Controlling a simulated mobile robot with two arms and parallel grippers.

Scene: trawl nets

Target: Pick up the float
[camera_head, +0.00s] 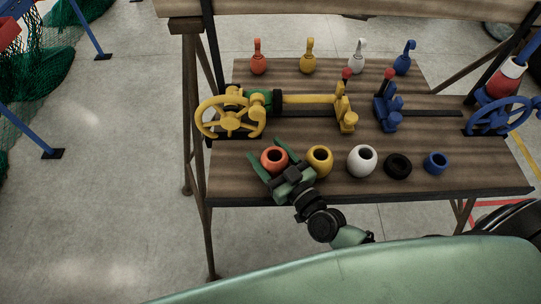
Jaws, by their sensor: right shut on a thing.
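An orange, hollow, barrel-shaped float (275,169) is at the left of the front row on the wooden table (240,190). My right gripper (268,154) reaches up from the front edge, and its green fingers are shut on the orange float, one on each side. I cannot tell whether the float still touches the table. Similar floats stand to its right: yellow (320,168), white (370,166), black (398,174) and blue (434,170). My left gripper is not in view.
Behind the floats are a yellow handwheel (231,130) with a shaft, a blue lever mount (388,118) and a blue wheel (503,117). Small hooked weights, including a red one (258,65), stand at the back. Open concrete floor (120,190) lies to the left.

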